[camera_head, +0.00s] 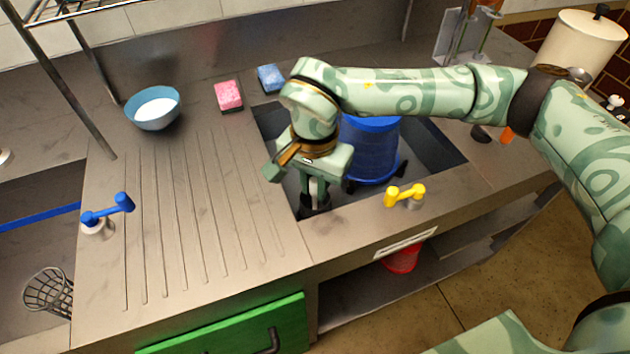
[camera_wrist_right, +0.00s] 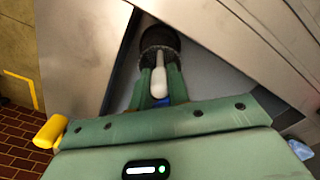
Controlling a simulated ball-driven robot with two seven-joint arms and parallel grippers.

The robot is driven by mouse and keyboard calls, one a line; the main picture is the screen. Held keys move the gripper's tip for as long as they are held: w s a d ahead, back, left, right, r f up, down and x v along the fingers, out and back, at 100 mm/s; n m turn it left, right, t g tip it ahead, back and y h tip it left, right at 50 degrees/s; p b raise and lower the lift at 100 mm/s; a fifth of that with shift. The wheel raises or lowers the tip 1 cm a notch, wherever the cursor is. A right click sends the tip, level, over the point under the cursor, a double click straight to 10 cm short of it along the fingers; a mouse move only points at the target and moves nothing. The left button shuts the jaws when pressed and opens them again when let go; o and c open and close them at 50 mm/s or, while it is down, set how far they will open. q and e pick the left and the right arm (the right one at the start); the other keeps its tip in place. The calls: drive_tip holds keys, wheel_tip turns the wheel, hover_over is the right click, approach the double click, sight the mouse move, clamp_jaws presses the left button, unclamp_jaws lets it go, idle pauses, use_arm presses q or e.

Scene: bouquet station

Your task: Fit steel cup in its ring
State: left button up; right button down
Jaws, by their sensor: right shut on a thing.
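My right gripper (camera_head: 316,190) reaches down over the front left corner of the sink basin. In the right wrist view its fingers (camera_wrist_right: 161,88) are shut on a white post (camera_wrist_right: 159,76). The post stands up from a dark, round cup with a rough rim (camera_wrist_right: 160,38), which appears to be the steel cup. In the head view this cup (camera_head: 314,206) shows below the fingers, partly hidden by the gripper. I cannot tell whether it touches the basin. No ring can be made out. My left gripper is not in view.
A blue bucket (camera_head: 371,150) stands in the basin, right of my gripper. A yellow tap (camera_head: 404,196) is on the front edge. A blue bowl (camera_head: 153,108), pink sponge (camera_head: 229,95) and blue sponge (camera_head: 271,78) lie behind. The ribbed drainboard (camera_head: 190,210) is clear.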

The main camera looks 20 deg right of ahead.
drive_tip(key=shift+f, duration=0.2)
drive_tip(key=shift+f, duration=0.5)
drive_tip(key=shift+f+b, duration=0.3)
drive_tip(key=shift+f, duration=0.05)
idle(0.4)
drive_tip(key=shift+f, duration=0.35)
drive_tip(key=c, duration=1.3)
unclamp_jaws()
drive_tip(key=shift+o, duration=0.2)
drive_tip(key=shift+r, duration=0.1)
